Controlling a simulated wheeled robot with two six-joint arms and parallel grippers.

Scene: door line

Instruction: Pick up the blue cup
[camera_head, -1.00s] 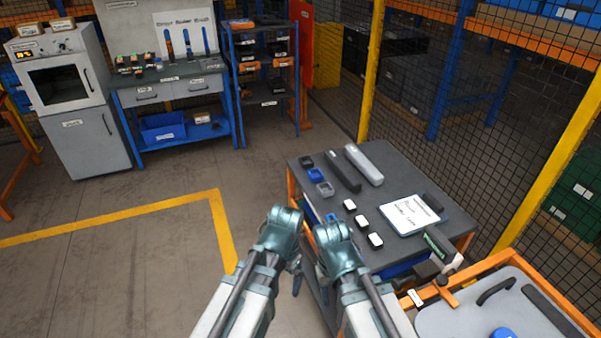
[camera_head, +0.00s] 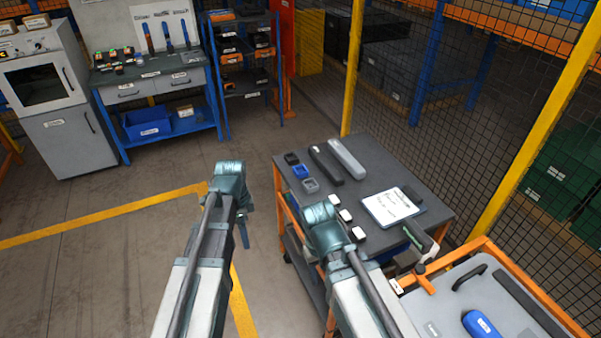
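A small blue cup (camera_head: 300,171) with a square shape stands on the dark grey table (camera_head: 385,178), between a black cup (camera_head: 291,158) and a grey cup (camera_head: 310,185). My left gripper (camera_head: 243,229) hangs left of the table over the floor. It is small and seen from above, so I cannot tell its opening. My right arm's end (camera_head: 322,222) is at the table's near left edge, below the cups in the picture. Its fingers are hidden behind the wrist. Neither gripper touches the blue cup.
White-topped blocks (camera_head: 345,215), a clipboard (camera_head: 393,206) and two long bars (camera_head: 346,159) also lie on the table. An orange-framed grey panel (camera_head: 440,305) with a blue object (camera_head: 481,324) is at the lower right. A mesh fence stands behind. The floor left is clear.

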